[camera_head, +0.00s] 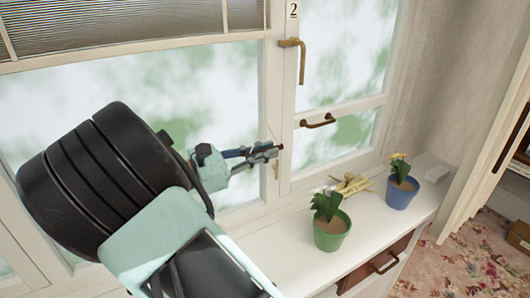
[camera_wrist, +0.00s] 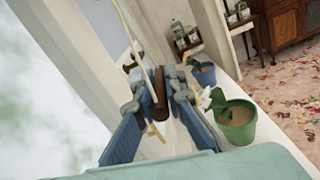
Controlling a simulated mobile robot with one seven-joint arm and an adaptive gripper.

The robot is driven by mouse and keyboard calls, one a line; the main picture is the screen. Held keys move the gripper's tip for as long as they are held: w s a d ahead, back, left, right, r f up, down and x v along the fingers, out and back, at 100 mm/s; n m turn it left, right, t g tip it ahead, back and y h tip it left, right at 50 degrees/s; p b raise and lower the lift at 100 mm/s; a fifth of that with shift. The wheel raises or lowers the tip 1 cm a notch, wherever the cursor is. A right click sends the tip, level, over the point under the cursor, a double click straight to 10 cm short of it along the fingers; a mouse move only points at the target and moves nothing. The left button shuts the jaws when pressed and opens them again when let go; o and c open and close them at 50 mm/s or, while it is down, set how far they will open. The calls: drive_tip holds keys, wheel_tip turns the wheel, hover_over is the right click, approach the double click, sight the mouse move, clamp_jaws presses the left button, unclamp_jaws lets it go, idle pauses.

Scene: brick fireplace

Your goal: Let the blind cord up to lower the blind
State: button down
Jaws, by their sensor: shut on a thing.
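The grey, finely slatted blind (camera_head: 130,25) covers the top of the left window pane in the head view; its bottom rail sits high on the window. My gripper (camera_head: 274,151) is at the window post between the panes, and its blue fingers also show in the wrist view (camera_wrist: 160,90). They are shut on the brown cord knob (camera_wrist: 160,110), which lies between the fingertips. A pale cord (camera_wrist: 138,35) runs up from the knob in the wrist view. In the head view only a small brown end of the knob shows past the fingertips.
A white sill (camera_head: 275,240) runs below my gripper. A brass window handle (camera_head: 301,62) is above right.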

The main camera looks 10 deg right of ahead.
wheel_tip(320, 180, up, 26)
drive_tip(key=p, duration=1.3)
drive_tip(key=shift+p, duration=0.4)
drive_tip(key=c, duration=2)
unclamp_jaws()
drive_tip(key=v, duration=1.2)
drive_tip(key=shift+a, duration=0.1)
